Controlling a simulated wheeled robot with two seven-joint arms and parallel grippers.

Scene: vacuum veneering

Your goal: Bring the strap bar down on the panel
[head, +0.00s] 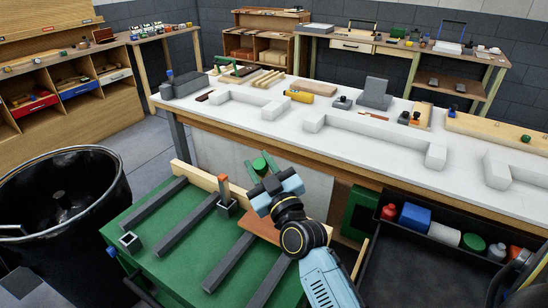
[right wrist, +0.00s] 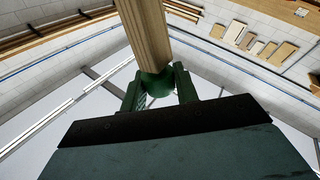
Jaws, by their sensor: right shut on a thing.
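My right gripper (head: 264,178) is over the far side of the green bench (head: 150,215). Its fingers, also in the right wrist view (right wrist: 157,88), are closed around a round green handle (right wrist: 157,83). The handle's green end (head: 261,163) shows just beyond the fingers in the head view. A pale wooden bar (right wrist: 145,30), which looks like the strap bar, runs on from the handle in the wrist view. A brown panel (head: 262,225) lies on the bench, partly hidden by my right gripper and arm. Contact between bar and panel cannot be seen. My left gripper is out of view.
Several dark grey rails (head: 215,260) cross the green bench. An orange-topped post (head: 224,190) stands left of my right gripper. A black bin (head: 60,195) is at the left. A long white worktop (head: 235,130) lies behind, and a black tray (head: 415,265) is at the right.

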